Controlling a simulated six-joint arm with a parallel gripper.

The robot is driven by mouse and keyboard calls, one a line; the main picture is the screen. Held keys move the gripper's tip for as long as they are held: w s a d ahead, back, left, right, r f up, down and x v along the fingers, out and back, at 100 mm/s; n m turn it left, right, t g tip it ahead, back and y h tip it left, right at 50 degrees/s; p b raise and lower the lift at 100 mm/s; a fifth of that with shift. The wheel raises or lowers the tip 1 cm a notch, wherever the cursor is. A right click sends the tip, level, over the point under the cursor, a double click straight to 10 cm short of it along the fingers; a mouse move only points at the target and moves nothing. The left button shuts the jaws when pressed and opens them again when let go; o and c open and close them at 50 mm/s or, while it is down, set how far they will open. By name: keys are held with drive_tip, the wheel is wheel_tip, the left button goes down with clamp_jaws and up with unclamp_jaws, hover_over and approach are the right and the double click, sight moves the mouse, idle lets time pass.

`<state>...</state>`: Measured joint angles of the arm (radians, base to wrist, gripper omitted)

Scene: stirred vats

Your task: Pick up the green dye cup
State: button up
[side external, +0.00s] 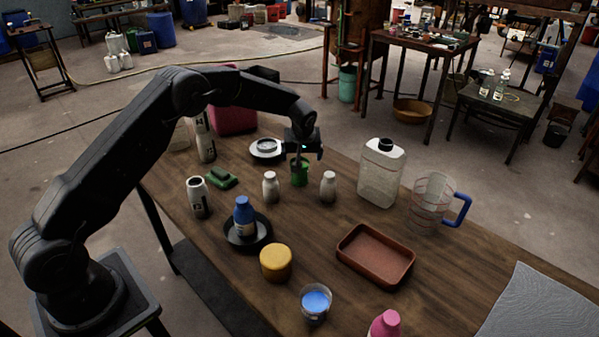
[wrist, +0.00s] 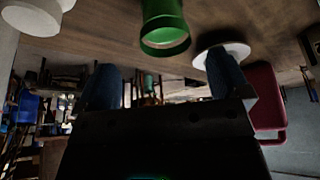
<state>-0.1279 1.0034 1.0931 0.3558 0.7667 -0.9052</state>
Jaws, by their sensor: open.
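The green dye cup (side external: 299,177) stands upright on the wooden table near its far side. My gripper (side external: 301,151) is over the cup, close to its rim, in the side view. In the wrist view the picture is inverted, and the green cup (wrist: 163,22) shows at the top with its round mouth towards me. My two dark fingers (wrist: 164,82) are spread apart, with the cup lined up with the gap and beyond the fingertips. Nothing is between the fingers, and I see no contact with the cup.
Small white bottles flank the cup on the left (side external: 270,188) and right (side external: 328,188). A white dish (side external: 266,148) sits behind it. A blue-capped bottle (side external: 245,217) stands nearer.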

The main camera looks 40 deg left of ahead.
drive_tip(key=shift+a+x, duration=0.15)
drive_tip(key=shift+x, duration=1.55)
drive_tip(key=shift+a+x, duration=0.15)
drive_tip(key=shift+x, duration=1.55)
drive_tip(key=shift+c, duration=0.3)
drive_tip(key=shift+r, duration=0.1)
drive_tip(key=c, duration=1)
drive_tip(key=shift+c, duration=0.2)
